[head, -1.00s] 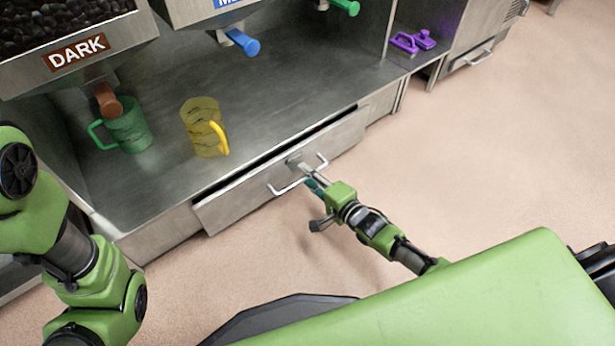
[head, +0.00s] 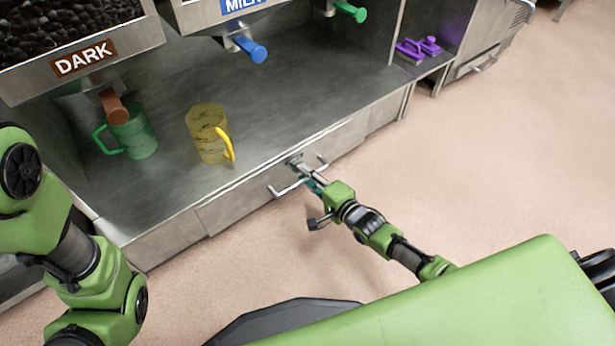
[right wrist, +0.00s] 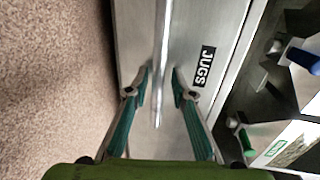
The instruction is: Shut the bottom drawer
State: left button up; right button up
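The steel drawer front (head: 237,205) is below the counter in the head view. It looks flush with the cabinet face, with no dark gap showing along its top edge. In the right wrist view the drawer front (right wrist: 185,25) carries a "JUGS" label, and its bar handle (right wrist: 163,35) runs between my fingers. My right gripper (right wrist: 162,75) is open, one teal finger on each side of the handle, with some space between. In the head view my right gripper (head: 306,173) is at the handle (head: 284,191). My left arm shows at the left; its gripper is out of frame.
A green jug (head: 134,135) stands under the "DARK" dispenser (head: 85,58), and a yellow jug (head: 206,135) stands near the counter's front edge. Purple items (head: 418,48) lie on a shelf at the upper right. The floor (head: 480,150) in front is clear.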

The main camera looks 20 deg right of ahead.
jog(key=shift+s, duration=0.1)
jog(key=shift+s, duration=0.25)
jog(key=v, duration=1.1)
jog(key=shift+s, duration=0.15)
jog(key=shift+d, duration=0.1)
